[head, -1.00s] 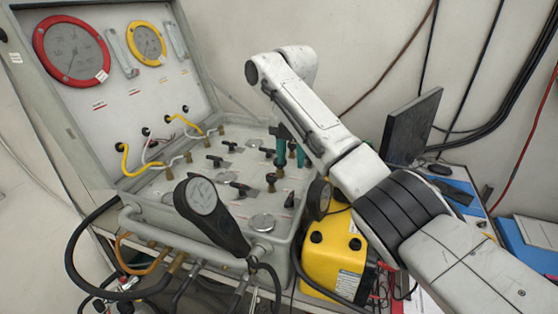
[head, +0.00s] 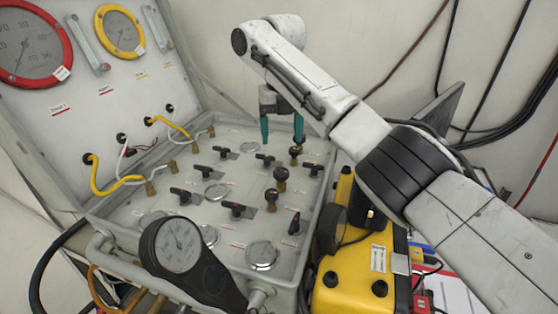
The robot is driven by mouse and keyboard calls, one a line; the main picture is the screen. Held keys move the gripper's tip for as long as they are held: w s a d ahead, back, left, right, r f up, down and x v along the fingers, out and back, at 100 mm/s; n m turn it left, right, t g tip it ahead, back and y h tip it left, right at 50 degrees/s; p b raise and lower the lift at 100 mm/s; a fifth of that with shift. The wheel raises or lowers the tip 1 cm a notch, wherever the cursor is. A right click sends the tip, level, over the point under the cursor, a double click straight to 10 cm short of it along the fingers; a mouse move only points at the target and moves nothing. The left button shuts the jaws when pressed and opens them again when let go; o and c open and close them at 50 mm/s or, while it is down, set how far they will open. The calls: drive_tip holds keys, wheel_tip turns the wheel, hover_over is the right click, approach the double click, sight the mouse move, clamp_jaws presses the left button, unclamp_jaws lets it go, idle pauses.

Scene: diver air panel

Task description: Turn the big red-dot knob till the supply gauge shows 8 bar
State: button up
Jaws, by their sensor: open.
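My gripper (head: 282,129) has two teal fingers, spread apart with nothing between them. It points down over the back right part of the grey panel (head: 225,250). Black round knobs on brass stems stand in front of and below it: a rear knob (head: 295,151), a middle knob (head: 281,175) and a front knob (head: 271,196). I cannot make out which knob is the big red-dot one. A large red-rimmed gauge (head: 67,45) and a smaller yellow-rimmed gauge (head: 120,30) are in the lid. A black-backed gauge (head: 178,245) stands at the front. I cannot tell which is the supply gauge.
Several black lever handles (head: 236,209) stick up from the panel. Yellow hoses (head: 108,188) run from the lid to its left side. A yellow case (head: 350,270) stands close on the right, below my arm. The white wall is behind.

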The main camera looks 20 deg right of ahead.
sight(281, 172)
wheel_tip(281, 172, down, 11)
drive_tip(key=shift+r+p, duration=0.2)
drive_tip(key=shift+p, duration=0.7)
drive_tip(key=shift+c, duration=0.4)
drive_tip(key=c, duration=1)
